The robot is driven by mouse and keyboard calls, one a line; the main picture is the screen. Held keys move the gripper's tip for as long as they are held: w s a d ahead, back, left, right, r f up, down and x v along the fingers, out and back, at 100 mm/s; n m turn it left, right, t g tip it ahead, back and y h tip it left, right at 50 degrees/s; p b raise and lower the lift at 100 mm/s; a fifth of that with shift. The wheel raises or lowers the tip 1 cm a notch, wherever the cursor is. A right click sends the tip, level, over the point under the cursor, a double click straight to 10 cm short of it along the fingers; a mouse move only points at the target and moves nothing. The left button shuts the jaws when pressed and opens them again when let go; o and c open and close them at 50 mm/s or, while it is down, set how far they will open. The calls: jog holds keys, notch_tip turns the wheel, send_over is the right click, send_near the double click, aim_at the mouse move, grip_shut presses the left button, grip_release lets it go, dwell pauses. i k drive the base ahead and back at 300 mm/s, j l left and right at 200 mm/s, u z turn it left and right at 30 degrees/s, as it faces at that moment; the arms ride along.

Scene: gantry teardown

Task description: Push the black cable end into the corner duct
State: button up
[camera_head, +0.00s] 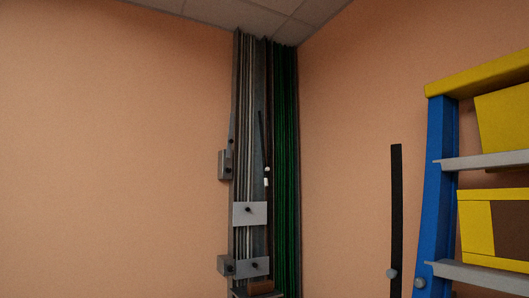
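The corner duct (237,120) runs vertically up the room corner to the ceiling, packed with grey strands on the left and dark green strands on the right. A thin black cable (262,135) stands along the duct's middle. Two small white pieces (266,182) sit one above the other near its lower end; I cannot tell whether they belong to it. I cannot tell whether the cable end is inside the duct or in front of it. My gripper is not recognisable in this view.
Grey plates with dark knobs (249,214) cross the duct's lower part. A brown block (262,287) shows at the bottom. At right, a black strip (396,210) stands by a blue upright (440,170) of a rack with yellow boxes (505,118). The left wall is bare.

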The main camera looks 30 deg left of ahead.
aim_at(266, 168)
jog(key=i+j, duration=0.35)
jog(key=j, duration=0.2)
jog(key=i+j, duration=0.3)
jog(key=j, duration=0.3)
jog(key=i+j, duration=0.35)
jog(key=j, duration=0.2)
jog(key=i+j+u, duration=0.1)
jog(key=i+j, duration=0.2)
jog(key=j, duration=0.25)
jog(key=i+j, duration=0.35)
jog(key=j, duration=0.2)
jog(key=i+j, duration=0.35)
jog(key=j, duration=0.2)
jog(key=i+j, duration=0.35)
jog(key=j, duration=0.2)
jog(key=i+j+u, duration=0.1)
jog(key=i+j, duration=0.25)
jog(key=j, duration=0.2)
